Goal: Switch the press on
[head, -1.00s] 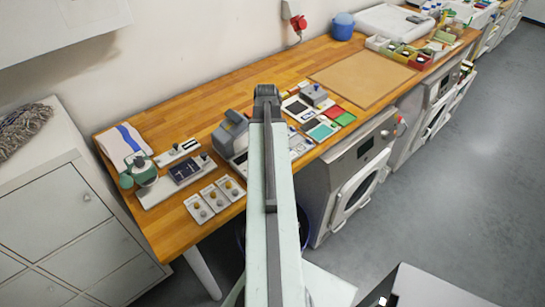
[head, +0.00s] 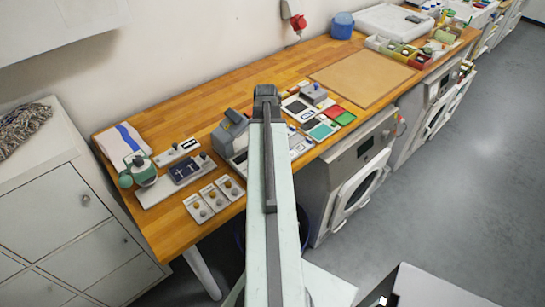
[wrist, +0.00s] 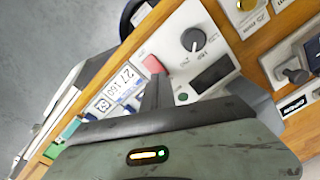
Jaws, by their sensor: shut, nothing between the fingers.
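The press (head: 230,132) is a grey-topped machine with a white base on the wooden bench, partly hidden behind my arm in the head view. In the wrist view a white control panel (wrist: 172,38), seemingly the press's, carries a dark knob (wrist: 193,40), a dark display (wrist: 214,72), a red button (wrist: 153,63) and a green button (wrist: 182,97). My gripper (wrist: 157,82) is shut and empty, its dark fingertips over the panel between the red and green buttons. Contact cannot be told. In the head view the fingers are hidden by the arm.
Three small white knob plates (head: 214,196) lie left of my arm at the bench's front edge. A green round device (head: 142,170) stands further left. Coloured pads (head: 322,131) lie to the right. A brown board (head: 360,78) leaves a clear flat area.

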